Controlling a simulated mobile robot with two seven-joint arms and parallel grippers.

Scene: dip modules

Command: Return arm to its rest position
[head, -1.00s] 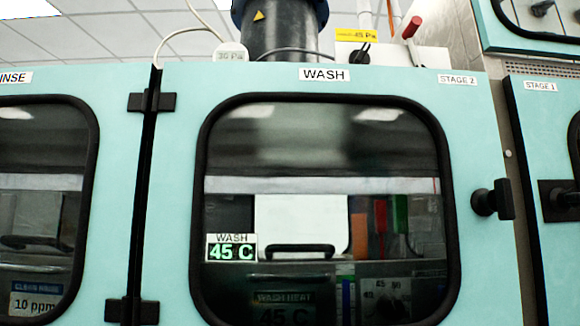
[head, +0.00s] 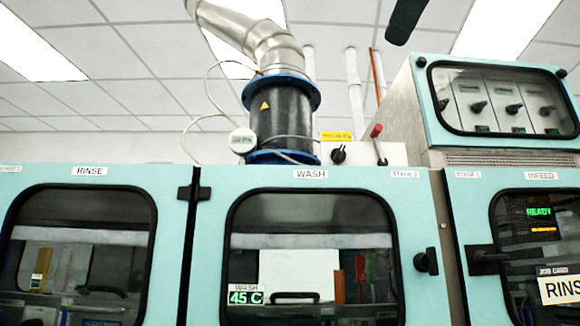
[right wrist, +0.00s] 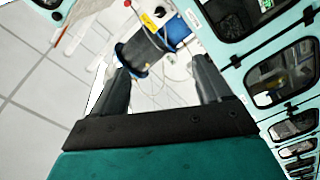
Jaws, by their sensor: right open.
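My right gripper (right wrist: 160,66) is open in the right wrist view, with its two dark fingers apart and nothing between them. Beyond the fingers in that view are the black duct section with its blue flange and the ceiling. In the head view only a dark tip of my right gripper (head: 405,18) shows at the top edge, high above the cabinets. It appears clear of everything there. My left gripper is in neither view.
Teal cabinets fill the lower part: rinse door (head: 78,250), wash door (head: 212,290) and infeed door (head: 475,225). A blue-flanged duct (head: 280,110) rises above the wash cabinet. A raised teal box (head: 435,140) stands at right. The space below the ceiling is open.

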